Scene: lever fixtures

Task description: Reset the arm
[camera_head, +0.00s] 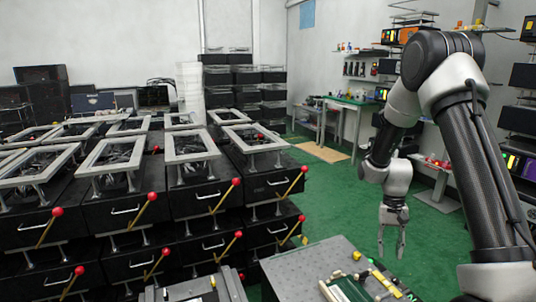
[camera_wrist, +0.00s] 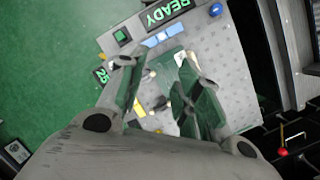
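My arm comes up from the lower right in the head view and bends over, with my gripper (camera_head: 392,252) hanging down over the green floor, right of a grey console. In the wrist view my gripper (camera_wrist: 160,84) has its two fingers apart, with nothing held between them. Beyond the fingers is a panel with a green-lit READY sign (camera_wrist: 167,13) and small blue and yellow parts. The grey console (camera_head: 312,264) stands at the bottom of the head view, with a green board (camera_head: 350,290) and yellow pieces on it.
Stacked black drawer units (camera_head: 205,200) with yellow levers and red knobs (camera_head: 236,181) fill the left. A green-topped bench (camera_head: 350,102) and shelves stand at the back right. Green floor (camera_head: 345,205) lies open between. A red knob (camera_wrist: 283,152) shows in the wrist view.

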